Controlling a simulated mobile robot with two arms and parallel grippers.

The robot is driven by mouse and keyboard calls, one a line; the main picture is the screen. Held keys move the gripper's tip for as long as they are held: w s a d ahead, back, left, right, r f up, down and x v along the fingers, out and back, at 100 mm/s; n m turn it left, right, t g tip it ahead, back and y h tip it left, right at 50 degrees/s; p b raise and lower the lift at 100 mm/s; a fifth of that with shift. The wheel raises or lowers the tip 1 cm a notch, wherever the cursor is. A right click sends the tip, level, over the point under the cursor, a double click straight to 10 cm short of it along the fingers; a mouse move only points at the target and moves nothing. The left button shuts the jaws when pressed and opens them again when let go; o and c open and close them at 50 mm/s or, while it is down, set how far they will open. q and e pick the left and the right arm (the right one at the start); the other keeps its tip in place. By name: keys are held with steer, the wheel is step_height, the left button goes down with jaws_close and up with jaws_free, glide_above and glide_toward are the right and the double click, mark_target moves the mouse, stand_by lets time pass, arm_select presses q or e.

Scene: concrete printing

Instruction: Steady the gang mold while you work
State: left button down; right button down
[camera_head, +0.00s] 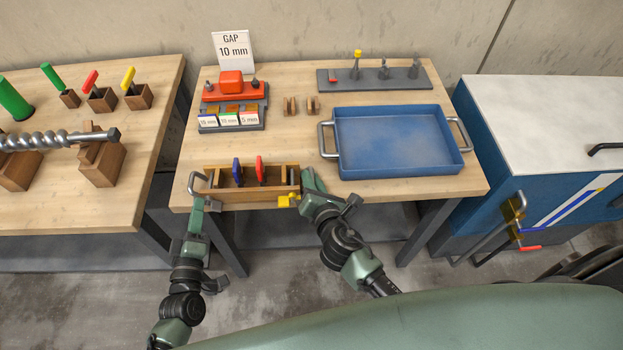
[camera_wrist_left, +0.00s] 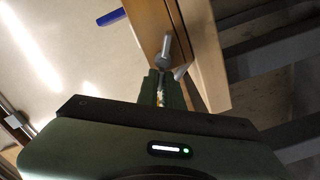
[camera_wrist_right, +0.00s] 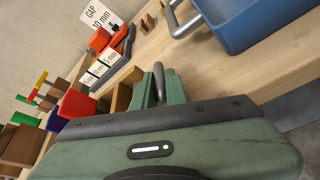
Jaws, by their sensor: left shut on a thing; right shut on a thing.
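The gang mold (camera_head: 228,194) is a wooden box at the table's front edge. A blue divider (camera_head: 237,171) and a red divider (camera_head: 260,169) stand upright in it. My left gripper (camera_head: 197,203) is shut on the grey metal handle (camera_head: 192,180) at the mold's left end; the handle also shows between the fingers in the left wrist view (camera_wrist_left: 167,50). My right gripper (camera_head: 309,183) is at the mold's right end, shut on a grey metal handle (camera_wrist_right: 158,76) that its fingers partly hide. A yellow part (camera_head: 288,200) sits at the mold's front right corner.
A blue tray (camera_head: 400,113) with metal handles lies right of the mold. Behind are an orange-grey rack (camera_head: 232,97), a gap sign (camera_head: 233,48) and a grey tool holder (camera_head: 375,80). Small wooden pieces (camera_head: 290,106) stand mid-table. Clear tabletop lies between them and the mold.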

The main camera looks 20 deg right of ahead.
arm_select(q)
steer(key=m, duration=0.4)
steer(key=shift+s+d+r, duration=0.1)
steer(key=shift+d+r, duration=0.1)
steer(key=shift+d, duration=0.1)
steer(key=shift+d+r+m, duration=0.1)
steer(key=shift+d+m, duration=0.05)
steer(key=shift+m, duration=0.75)
steer(key=m, duration=0.3)
steer(key=shift+s+d+r+m, duration=0.1)
steer(key=shift+d+m, duration=0.15)
steer(key=shift+m, duration=0.05)
